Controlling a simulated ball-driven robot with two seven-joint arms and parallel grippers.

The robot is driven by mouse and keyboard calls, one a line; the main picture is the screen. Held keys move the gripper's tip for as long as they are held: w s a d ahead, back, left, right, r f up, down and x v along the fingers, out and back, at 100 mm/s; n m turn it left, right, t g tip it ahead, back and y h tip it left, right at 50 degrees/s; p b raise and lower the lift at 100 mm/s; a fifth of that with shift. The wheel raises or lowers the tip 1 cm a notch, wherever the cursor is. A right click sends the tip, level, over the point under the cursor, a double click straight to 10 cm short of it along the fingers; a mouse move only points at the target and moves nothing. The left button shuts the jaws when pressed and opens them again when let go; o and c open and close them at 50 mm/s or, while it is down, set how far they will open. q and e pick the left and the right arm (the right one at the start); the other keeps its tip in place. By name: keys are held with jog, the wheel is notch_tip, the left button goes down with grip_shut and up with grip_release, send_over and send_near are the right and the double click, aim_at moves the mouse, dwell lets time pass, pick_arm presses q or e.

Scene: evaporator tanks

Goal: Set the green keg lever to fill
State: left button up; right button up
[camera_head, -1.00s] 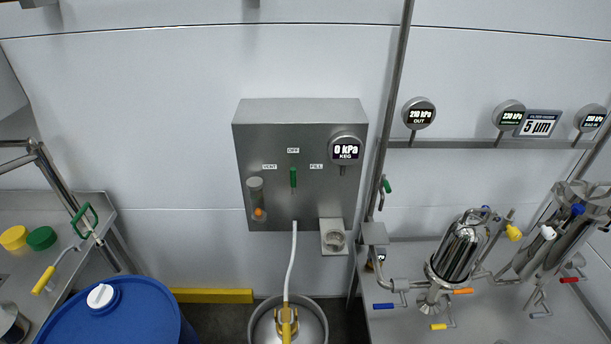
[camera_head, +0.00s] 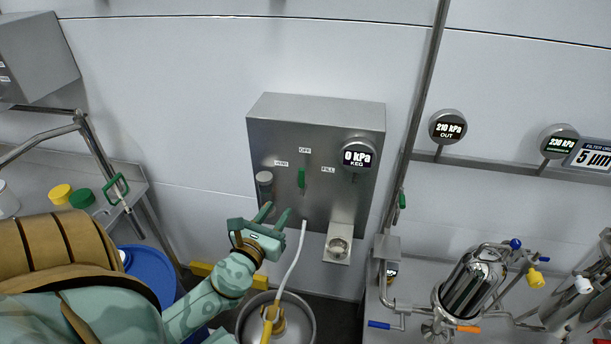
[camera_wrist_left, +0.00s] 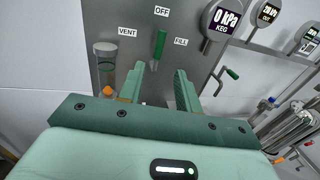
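The green keg lever (camera_head: 301,178) sits on the front of a grey steel panel box (camera_head: 350,118), upright below the OFF label. VENT is marked to its left and FILL to its right. The lever also shows in the left wrist view (camera_wrist_left: 159,44), ahead of the fingertips. My left gripper (camera_head: 277,214) is open and empty, below and left of the lever and apart from it. In the left wrist view its two green fingers (camera_wrist_left: 156,82) stand apart with the lever between their lines. My right gripper is not in view.
A KEG gauge (camera_head: 357,156) reading 0 kPa is at the box's upper right. A sight glass with an orange ball (camera_wrist_left: 107,70) is left of the lever. A white hose (camera_head: 294,262) runs down to the keg (camera_head: 305,322). Filter housings (camera_head: 475,283) stand at right.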

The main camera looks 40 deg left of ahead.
aim_at(300, 178)
pick_arm(q)
jog(key=x, duration=1.5)
jog(key=shift+w+d, duration=0.1)
grip_shut()
